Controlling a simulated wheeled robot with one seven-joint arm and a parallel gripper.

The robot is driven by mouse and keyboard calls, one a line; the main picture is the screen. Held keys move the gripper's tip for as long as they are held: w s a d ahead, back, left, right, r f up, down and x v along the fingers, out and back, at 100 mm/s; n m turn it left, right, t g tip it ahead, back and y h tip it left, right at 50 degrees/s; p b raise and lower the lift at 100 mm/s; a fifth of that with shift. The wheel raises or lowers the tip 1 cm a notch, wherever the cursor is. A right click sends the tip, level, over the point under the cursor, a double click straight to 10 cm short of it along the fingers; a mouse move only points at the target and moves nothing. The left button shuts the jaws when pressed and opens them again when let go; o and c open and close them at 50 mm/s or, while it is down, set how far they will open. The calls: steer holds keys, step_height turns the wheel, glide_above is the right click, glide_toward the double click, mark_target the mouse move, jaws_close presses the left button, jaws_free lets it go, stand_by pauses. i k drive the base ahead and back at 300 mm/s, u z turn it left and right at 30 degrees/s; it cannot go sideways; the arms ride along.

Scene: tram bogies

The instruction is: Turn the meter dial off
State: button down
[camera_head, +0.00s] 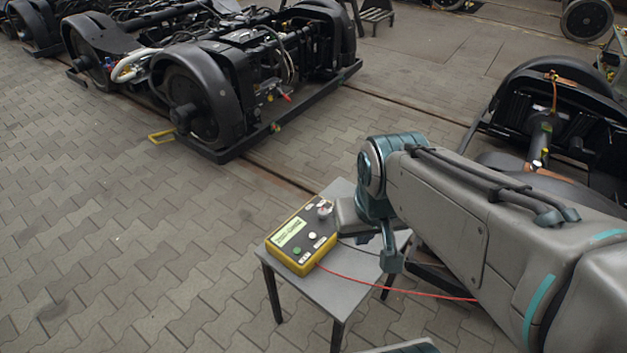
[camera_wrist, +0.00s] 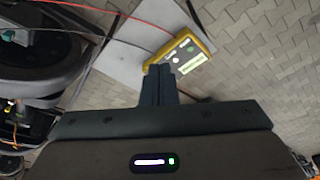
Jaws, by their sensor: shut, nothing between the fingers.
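The yellow-edged meter (camera_head: 303,240) lies on a small grey table (camera_head: 345,293), with a lit green display on its left part. A round grey dial (camera_head: 324,208) sits near its far right corner, with a green and a white button lower on its face. In the wrist view the meter (camera_wrist: 186,50) shows just beyond the fingertips, and the dial is hidden there behind my fingers. My gripper (camera_wrist: 158,72) is shut and empty, pointing at the meter's edge. In the head view my arm's end is right beside the dial, and the fingertips are mostly hidden by the wrist.
A red lead (camera_head: 395,289) and a black lead run from the meter to the right, under my arm. Tram bogies (camera_head: 200,100) stand on the paving behind, and another bogie (camera_head: 550,110) stands at right. The paving left of the table is clear.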

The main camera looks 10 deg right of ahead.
mark_target(323, 213)
steer(key=u, duration=0.05)
steer(key=k, duration=1)
steer(key=u, duration=0.9)
steer(key=i, duration=0.65)
steer(key=z, duration=0.65)
steer(key=i, duration=0.65)
steer(key=z, duration=0.7)
